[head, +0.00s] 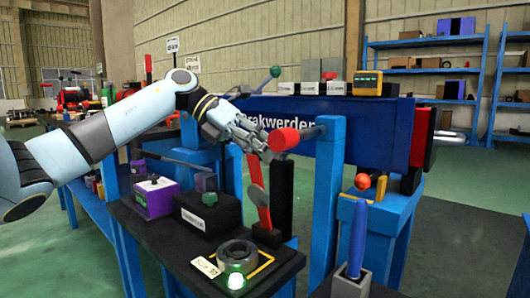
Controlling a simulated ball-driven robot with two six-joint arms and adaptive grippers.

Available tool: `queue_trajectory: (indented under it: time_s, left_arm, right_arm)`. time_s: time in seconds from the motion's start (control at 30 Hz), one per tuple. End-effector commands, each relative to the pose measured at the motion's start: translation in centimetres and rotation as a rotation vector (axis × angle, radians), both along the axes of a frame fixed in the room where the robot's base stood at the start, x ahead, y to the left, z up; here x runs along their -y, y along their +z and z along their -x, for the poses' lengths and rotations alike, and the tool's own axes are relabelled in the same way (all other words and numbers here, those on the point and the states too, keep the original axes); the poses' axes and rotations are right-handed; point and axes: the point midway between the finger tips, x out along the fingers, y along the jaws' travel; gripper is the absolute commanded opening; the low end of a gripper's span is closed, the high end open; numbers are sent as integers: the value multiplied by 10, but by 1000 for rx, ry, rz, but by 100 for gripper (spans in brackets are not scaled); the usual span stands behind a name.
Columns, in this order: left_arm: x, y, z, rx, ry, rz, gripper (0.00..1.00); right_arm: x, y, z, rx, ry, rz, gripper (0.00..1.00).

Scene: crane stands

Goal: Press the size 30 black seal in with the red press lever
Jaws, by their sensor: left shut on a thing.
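The red press lever (254,172) stands nearly upright at the back of the black bench, beside a black column (282,195). My left gripper (264,146) is at the upper end of the lever and shut on it; the fingers partly hide the contact. A dark grey ring-shaped seat (238,254) stands on the bench in front of the lever, inside a yellow outline. I cannot tell the black seal apart from it. A small white label (205,267) lies beside the ring; its writing is too small to read surely. My right gripper is not in view.
A red cylinder (284,139) on a grey bar sits just right of my left gripper. A black box (207,213) and a purple box (154,197) stand left of the ring. A green light (236,281) glows at the bench front. A blue post (327,200) rises at right.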

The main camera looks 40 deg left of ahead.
Motion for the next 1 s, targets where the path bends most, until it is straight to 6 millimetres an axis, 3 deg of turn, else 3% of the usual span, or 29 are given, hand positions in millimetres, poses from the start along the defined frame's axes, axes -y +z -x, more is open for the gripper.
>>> queue_trajectory:
  time_s: [0.27,0.3,0.5,0.8,1.0]
  left_arm:
    - [-5,3,-3,12,12,-12,0]
    - [-5,3,-3,12,12,-12,26]
    - [-4,2,-2,6,8,-8,52]
    - [-3,1,0,3,4,-5,53]
    - [-24,16,9,2,8,-11,53]
  right_arm:
    - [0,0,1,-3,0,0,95]
    - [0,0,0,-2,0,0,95]
    - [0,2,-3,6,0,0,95]
    - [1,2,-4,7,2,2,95]
    - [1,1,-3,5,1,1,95]
